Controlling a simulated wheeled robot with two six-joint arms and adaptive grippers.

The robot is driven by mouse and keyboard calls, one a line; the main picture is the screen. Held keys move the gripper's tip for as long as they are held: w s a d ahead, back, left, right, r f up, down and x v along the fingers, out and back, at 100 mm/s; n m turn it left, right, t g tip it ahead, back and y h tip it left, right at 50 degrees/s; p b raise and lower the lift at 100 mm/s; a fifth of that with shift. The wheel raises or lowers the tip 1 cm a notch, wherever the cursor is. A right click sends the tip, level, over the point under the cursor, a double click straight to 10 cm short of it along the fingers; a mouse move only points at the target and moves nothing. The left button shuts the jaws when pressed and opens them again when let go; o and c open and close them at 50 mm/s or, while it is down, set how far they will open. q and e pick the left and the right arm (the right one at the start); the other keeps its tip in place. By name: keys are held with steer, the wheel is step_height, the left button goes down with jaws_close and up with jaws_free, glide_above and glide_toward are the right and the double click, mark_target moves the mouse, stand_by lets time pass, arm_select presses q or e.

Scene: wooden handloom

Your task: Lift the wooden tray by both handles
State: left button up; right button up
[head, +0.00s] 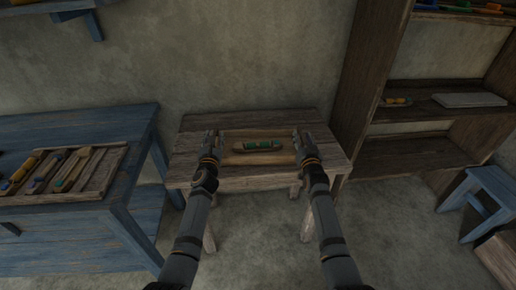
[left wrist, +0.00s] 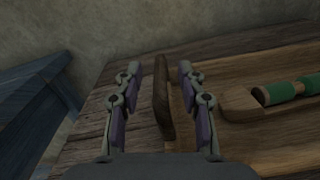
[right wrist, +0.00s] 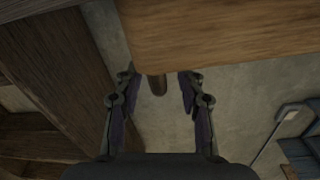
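The wooden tray (head: 258,159) lies on a small wooden table, with a green-wound wooden shuttle (head: 258,145) in it. My left gripper (head: 210,143) is at the tray's left end. In the left wrist view, its open fingers stand on both sides of a dark handle (left wrist: 163,95), with gaps visible. My right gripper (head: 300,142) is at the right end. In the right wrist view, its fingers are open, with the stub of a dark handle (right wrist: 157,85) between the tips, below the tray's edge (right wrist: 220,35). The grippers hide the handles in the head view.
The small table (head: 185,165) has a narrow bare margin around the tray. A blue bench (head: 120,130) with a tool tray (head: 95,185) stands at the left. A shelf unit (head: 350,95) rises close on the right, with a blue stool (head: 490,185) beyond.

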arm_select(q)
steer(key=shift+w, duration=0.4)
arm_select(e)
steer(key=shift+w, duration=0.4)
arm_select(q)
steer(key=shift+c, duration=0.2)
arm_select(e)
steer(key=shift+c, duration=0.2)
arm_select(q)
jaws_close()
arm_select(e)
jaws_close()
arm_select(q)
steer(key=shift+r, duration=0.1)
arm_select(e)
steer(key=shift+r, duration=0.1)
